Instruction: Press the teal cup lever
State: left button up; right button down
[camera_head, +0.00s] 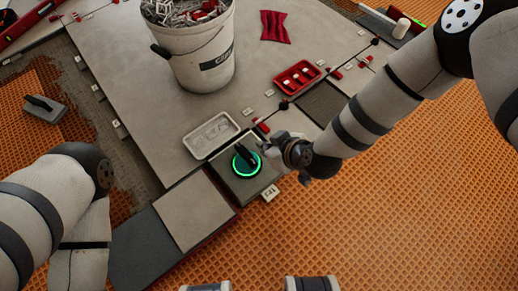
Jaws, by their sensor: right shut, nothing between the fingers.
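The teal cup (246,164) is a round suction cup with a glowing teal ring, sitting on a grey tile (228,183) near the middle of the head view. Its black lever (245,151) stands up at the cup's upper side. My right gripper (268,145) is shut and empty, just to the right of the cup and lever. I cannot tell whether it touches the lever. My left arm shows at the left, but its gripper is out of the picture.
A white bucket (203,63) of clips stands on the large tile behind. A white tray (210,135) and a red tray (297,80) lie nearby. A red cloth (275,27) lies farther back. A trowel (42,106) lies at left. Orange matting (400,220) is clear at right.

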jog(key=b, duration=0.5)
send_over(246, 159)
jog(key=d, duration=0.2)
jog(key=f, duration=0.8)
jog(key=shift+w+d, duration=0.1)
jog(key=shift+d, duration=0.1)
notch_tip(246, 159, down, 2)
jog(key=shift+f+b, duration=0.2)
jog(key=shift+b, duration=0.4)
jog(key=shift+d+f, duration=0.1)
jog(key=shift+f, duration=0.4)
pick_arm(q)
jog(key=shift+g, duration=0.7)
jog(key=f, duration=0.1)
jog(key=s+f, duration=0.1)
jog(key=f, duration=0.1)
jog(key=s+f, duration=0.1)
jog(key=shift+a+f, duration=0.1)
jog(key=shift+f, duration=0.3)
